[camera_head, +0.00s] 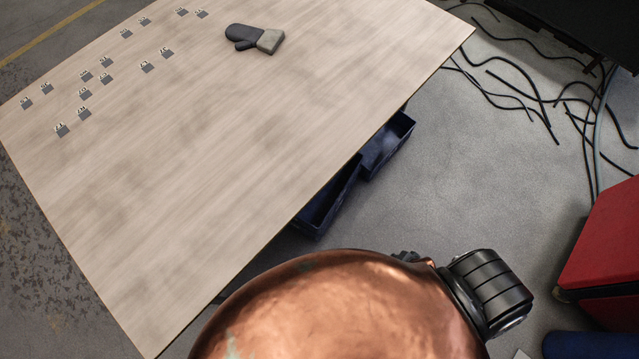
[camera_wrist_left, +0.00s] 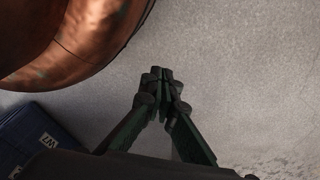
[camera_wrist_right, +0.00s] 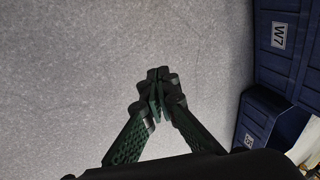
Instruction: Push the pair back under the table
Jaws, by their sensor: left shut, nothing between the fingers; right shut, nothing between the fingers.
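Two dark blue bins stick out from under the table (camera_head: 230,150) in the head view: a nearer one (camera_head: 327,203) and one farther to the right (camera_head: 389,144). The tabletop hides their other ends. In the right wrist view a blue bin labelled W7 (camera_wrist_right: 282,68) and a second labelled blue bin (camera_wrist_right: 262,115) stand at the right. My right gripper (camera_wrist_right: 157,75) is shut and empty, left of them. In the left wrist view a blue bin labelled W7 (camera_wrist_left: 38,138) is at lower left. My left gripper (camera_wrist_left: 160,75) is shut and empty, apart from it.
Small grey brackets (camera_head: 106,77) and a dark mitt (camera_head: 252,39) lie on the tabletop. Black cables (camera_head: 520,90) tangle on the floor at upper right. A red object (camera_head: 606,240) and a blue one (camera_head: 590,345) are at right. Grey floor between is clear.

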